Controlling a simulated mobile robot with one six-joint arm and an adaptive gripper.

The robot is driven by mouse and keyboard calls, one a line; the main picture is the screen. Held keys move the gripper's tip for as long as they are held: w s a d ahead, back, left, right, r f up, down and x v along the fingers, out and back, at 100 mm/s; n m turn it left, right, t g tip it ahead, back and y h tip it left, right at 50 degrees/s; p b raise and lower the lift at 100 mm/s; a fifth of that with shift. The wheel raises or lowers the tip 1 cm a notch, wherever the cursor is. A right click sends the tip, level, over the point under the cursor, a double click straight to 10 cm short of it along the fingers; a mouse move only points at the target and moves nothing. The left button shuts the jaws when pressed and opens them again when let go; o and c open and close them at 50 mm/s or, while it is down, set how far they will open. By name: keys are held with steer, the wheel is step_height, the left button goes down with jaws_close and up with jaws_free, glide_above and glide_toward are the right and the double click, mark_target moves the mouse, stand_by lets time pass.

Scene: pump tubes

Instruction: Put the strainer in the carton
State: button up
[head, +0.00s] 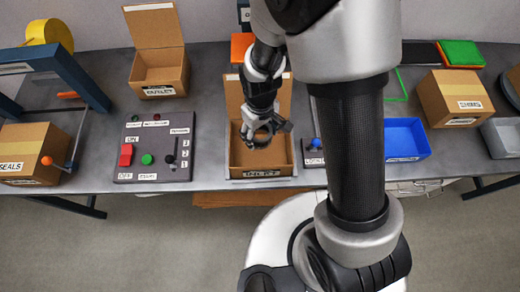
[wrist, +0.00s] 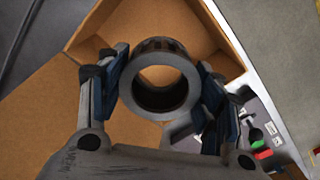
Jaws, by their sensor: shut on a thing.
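The strainer (wrist: 160,105) is a short grey ring with a dark, slotted side, seen nearly end-on in the wrist view. My gripper (wrist: 163,82) is shut on it, one blue-padded finger on each side. In the head view my gripper (head: 264,128) is above the open brown carton labelled INLET (head: 240,164), and the strainer is too small there to make out clearly. The carton's cardboard (wrist: 60,115) fills much of the wrist view below the strainer. I cannot tell the height of the strainer over the carton floor.
A second open carton (head: 160,68), labelled OUTLET, stands at the back left. A control panel (head: 142,172) is left of the INLET carton, and a small panel with a blue-knobbed lever (head: 315,143) is right of it. A blue bin (head: 405,139) and closed boxes stand further out.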

mark_target(260, 155)
step_height(260, 155, down, 13)
steer(key=b, duration=0.3)
steer(key=shift+w+r, duration=0.1)
steer(key=shift+f, duration=0.2)
steer(key=o, duration=1.2)
